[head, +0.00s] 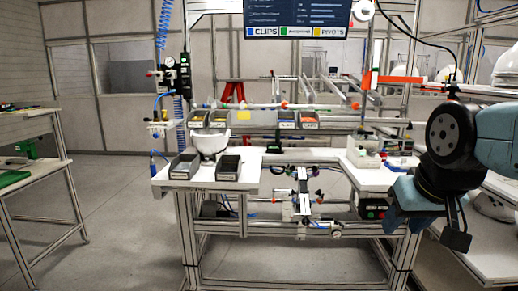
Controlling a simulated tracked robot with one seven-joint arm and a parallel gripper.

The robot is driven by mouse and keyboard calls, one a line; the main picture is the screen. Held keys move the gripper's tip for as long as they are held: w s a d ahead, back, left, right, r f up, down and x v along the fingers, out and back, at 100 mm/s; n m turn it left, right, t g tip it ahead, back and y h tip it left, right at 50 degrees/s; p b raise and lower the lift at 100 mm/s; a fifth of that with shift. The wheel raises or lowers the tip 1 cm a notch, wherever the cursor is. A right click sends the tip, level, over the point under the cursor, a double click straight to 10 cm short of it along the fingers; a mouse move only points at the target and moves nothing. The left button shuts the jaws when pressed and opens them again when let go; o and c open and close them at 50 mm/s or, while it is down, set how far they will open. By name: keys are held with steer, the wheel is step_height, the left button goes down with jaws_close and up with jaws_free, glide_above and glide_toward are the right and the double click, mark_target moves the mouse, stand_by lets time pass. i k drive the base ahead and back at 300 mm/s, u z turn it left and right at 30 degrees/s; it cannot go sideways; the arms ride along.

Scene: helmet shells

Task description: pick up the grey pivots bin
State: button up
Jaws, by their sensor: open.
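Two grey bins stand on the white front worktop, a left one (184,166) and a right one (229,168). Several more small bins sit on the shelf behind, including one at its left end (197,119) and two right of the middle, (287,119) and (308,120). Their labels are too small to read, so I cannot tell which one is the pivots bin. My gripper (427,232) hangs at the right of the head view, fingers down, open and empty. It is well to the right of all the bins, apart from them.
A white helmet shell (208,142) sits between the worktop bins and the shelf. A jig (303,190) stands in the middle gap of the bench. A white box (363,150) and small parts lie on the right worktop. A side table (30,178) is at far left; the floor between is clear.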

mark_target(228, 168)
steer(key=u, duration=0.5)
steer(key=k, duration=0.55)
steer(key=u, duration=0.85)
steer(key=k, duration=0.7)
steer(key=u, duration=0.75)
steer(key=i, duration=1.55)
steer(key=z, duration=0.55)
steer(key=i, duration=1.15)
steer(key=z, duration=1.2)
steer(key=i, duration=1)
steer(key=z, duration=0.8)
